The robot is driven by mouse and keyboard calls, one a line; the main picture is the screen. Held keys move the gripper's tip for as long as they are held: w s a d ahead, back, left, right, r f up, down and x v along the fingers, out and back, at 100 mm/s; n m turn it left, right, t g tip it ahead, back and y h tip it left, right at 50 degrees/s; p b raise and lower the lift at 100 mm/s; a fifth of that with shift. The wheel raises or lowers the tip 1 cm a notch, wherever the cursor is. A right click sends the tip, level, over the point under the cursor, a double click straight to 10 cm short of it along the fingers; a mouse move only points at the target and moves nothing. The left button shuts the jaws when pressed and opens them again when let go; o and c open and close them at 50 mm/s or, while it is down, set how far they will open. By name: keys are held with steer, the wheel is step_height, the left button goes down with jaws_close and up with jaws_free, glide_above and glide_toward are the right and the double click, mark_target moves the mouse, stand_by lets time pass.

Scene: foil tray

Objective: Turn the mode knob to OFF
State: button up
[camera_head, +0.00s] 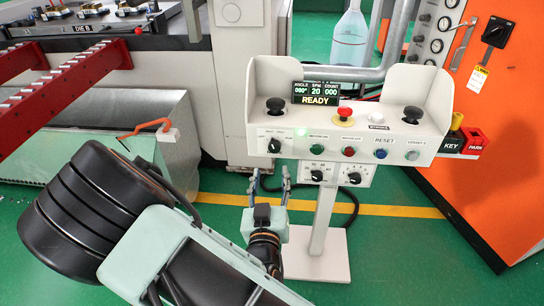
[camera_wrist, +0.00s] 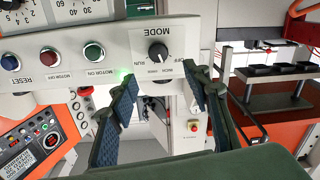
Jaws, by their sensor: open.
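The mode knob (camera_head: 274,146) is a black round knob at the left end of the white control panel's front face (camera_head: 330,146). In the wrist view the mode knob (camera_wrist: 158,51) sits beside the word MODE, with small labels around it, OFF among them to its right. A pale mark shows on the knob, but I cannot tell surely which label it points at. My gripper (camera_head: 270,175) is open and empty, just below the knob in the head view. In the wrist view my gripper (camera_wrist: 161,77) has its fingertips on either side below the knob, apart from it.
A red mushroom button (camera_head: 344,113) and two black palm buttons stand on top. Lower knobs (camera_head: 317,175) hang beneath. An orange cabinet (camera_head: 490,140) stands right.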

mark_target(274, 148)
steer(key=w+b, duration=0.8)
steer(key=w, duration=0.2)
steer(key=shift+w+d+f, duration=0.1)
steer(key=shift+w+d, duration=0.05)
steer(key=c, duration=1.2)
